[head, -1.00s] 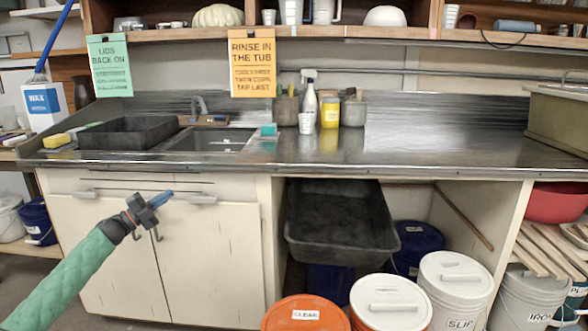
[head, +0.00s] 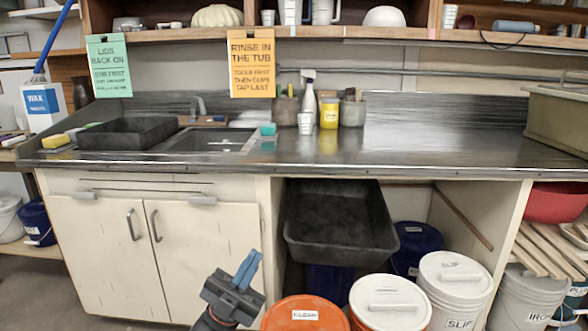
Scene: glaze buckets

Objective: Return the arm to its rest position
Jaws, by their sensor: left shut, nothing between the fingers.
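My left gripper (head: 247,268) is low in the head view, in front of the white cabinet doors and just left of the orange bucket (head: 305,314). Its blue fingers are together with nothing between them, and they point up and slightly right. Only the gripper and a short dark piece of its wrist show; the rest of the arm is below the picture. My right gripper is not in view.
White lidded buckets (head: 390,303) stand right of the orange one. A black tub (head: 340,225) juts out under the steel counter (head: 420,150). White cabinet doors (head: 195,260) are behind my gripper. The floor at lower left is clear.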

